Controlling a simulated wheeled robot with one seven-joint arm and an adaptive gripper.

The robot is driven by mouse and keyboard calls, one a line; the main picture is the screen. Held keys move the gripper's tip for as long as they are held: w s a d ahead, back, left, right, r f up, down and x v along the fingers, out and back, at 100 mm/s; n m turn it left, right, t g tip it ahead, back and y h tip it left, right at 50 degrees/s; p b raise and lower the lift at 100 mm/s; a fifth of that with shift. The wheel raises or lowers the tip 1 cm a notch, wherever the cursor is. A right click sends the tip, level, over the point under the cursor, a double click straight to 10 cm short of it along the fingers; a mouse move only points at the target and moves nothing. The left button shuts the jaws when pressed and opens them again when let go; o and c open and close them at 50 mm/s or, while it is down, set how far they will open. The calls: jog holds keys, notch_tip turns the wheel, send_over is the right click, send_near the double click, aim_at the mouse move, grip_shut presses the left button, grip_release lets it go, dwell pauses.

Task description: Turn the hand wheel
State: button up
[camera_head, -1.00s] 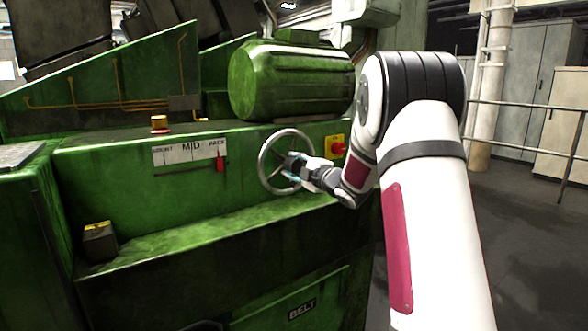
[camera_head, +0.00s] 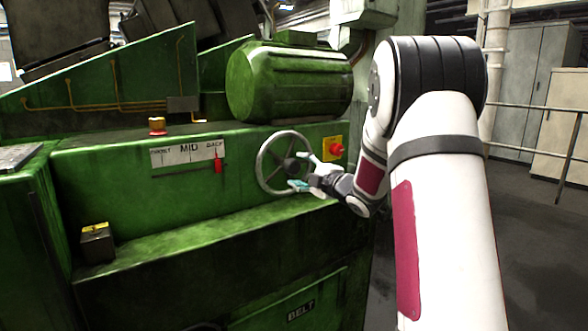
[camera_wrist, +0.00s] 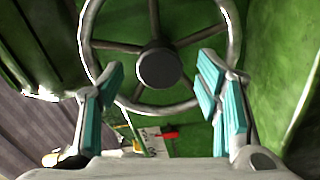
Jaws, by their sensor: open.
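The hand wheel (camera_head: 265,163) is a grey metal ring with spokes and a dark hub, mounted on the front of the green machine. My gripper (camera_head: 296,172) is in front of the wheel's right part in the head view. In the wrist view the wheel (camera_wrist: 158,68) fills the upper middle, with its round hub facing me. My gripper (camera_wrist: 160,95) is open there, its teal-padded fingers spread wide with nothing between them. The fingers show over the near part of the rim; whether they touch it I cannot tell.
A scale plate marked MID with a red pointer (camera_head: 218,165) is left of the wheel. A red button on a yellow plate (camera_head: 336,149) sits close right of it. A green motor (camera_head: 290,82) is above. A ledge runs below. Open floor lies at right.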

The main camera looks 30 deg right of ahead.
jog(key=s, duration=0.7)
jog(key=shift+s, duration=0.35)
jog(key=shift+d, duration=0.1)
jog(key=s+a+f+m+g, duration=0.2)
jog(key=s+a+m+g, duration=0.35)
jog(key=s+a, duration=0.6)
jog(key=s+a+f+m+g, duration=0.3)
jog(key=s+a+m+g, duration=0.3)
jog(key=s, duration=1)
jog(key=s+a+f+m+g, duration=0.2)
jog(key=s+a+m+g, duration=0.3)
jog(key=s+a, duration=0.7)
notch_tip(320, 180, up, 23)
jog(key=s+d+t+p, duration=0.1)
jog(key=s+t+p, duration=0.1)
jog(key=p, duration=1.9)
jog(key=shift+d+n+t+h, duration=0.3)
jog(key=shift+n+t, duration=0.05)
jog(key=shift+s+r, duration=0.1)
